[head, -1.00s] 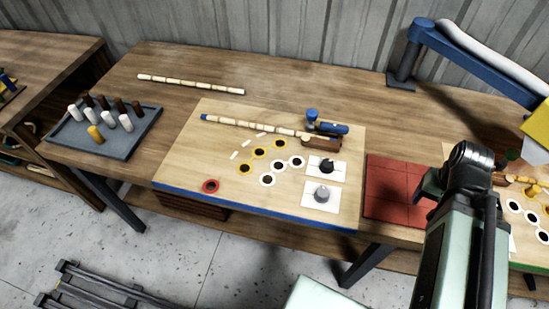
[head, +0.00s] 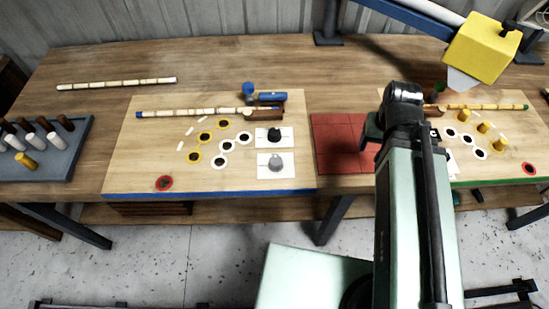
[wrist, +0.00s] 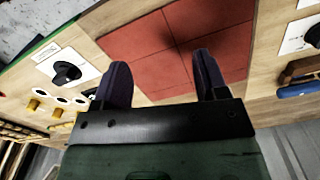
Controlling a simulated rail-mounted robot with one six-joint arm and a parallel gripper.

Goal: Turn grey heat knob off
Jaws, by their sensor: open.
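The grey knob (head: 276,163) sits on a white plate (head: 262,173) near the front right of the blue-edged board (head: 140,150). Its pointer direction is too small to tell. A black knob (head: 274,135) stands on another white plate just behind it. My gripper (wrist: 160,59) is open and empty in the wrist view, its two dark fingers apart over the red tiled mat (wrist: 175,25), right of the grey knob. In the head view my arm mostly hides the gripper. In the wrist view the black knob (wrist: 314,36) shows at the right edge; the grey knob is not visible.
A green-edged board with yellow pegs (head: 484,127) lies right of the red mat; its black knob (wrist: 67,73) shows in the wrist view. A blue torch (head: 268,96) and a rattan pole (head: 190,113) lie behind the knobs. A yellow lamp head (head: 482,48) hangs at upper right.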

